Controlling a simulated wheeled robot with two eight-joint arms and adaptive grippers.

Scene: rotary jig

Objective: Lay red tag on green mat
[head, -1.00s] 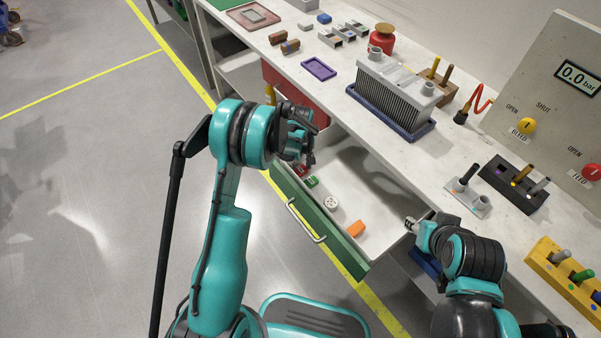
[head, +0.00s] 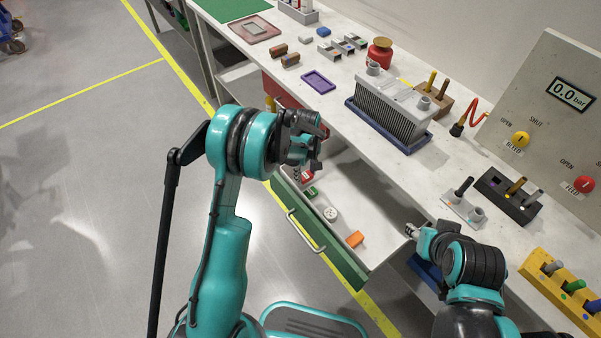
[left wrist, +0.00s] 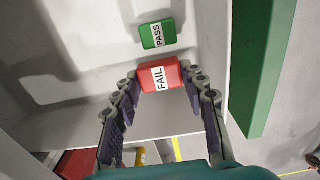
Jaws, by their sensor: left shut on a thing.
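The red tag (left wrist: 160,77), marked FAIL, is between the fingertips of my left gripper (left wrist: 159,84) in the left wrist view. The gripper is shut on it, over the open drawer. In the head view my left gripper (head: 304,160) hangs over the drawer's far part and mostly hides the red tag. Whether the tag touches the drawer floor is unclear. The green mat (head: 232,8) lies flat at the far left end of the bench, cut by the picture's top edge. My right gripper (head: 412,231) is by the drawer's right side; its jaw opening is unclear.
The open drawer (head: 372,212) also holds a green PASS tag (left wrist: 157,34), a white round piece (head: 330,214) and an orange block (head: 355,239). A pink tray (head: 254,28), brown blocks, a purple tray (head: 318,82) and a finned unit (head: 388,108) stand on the bench.

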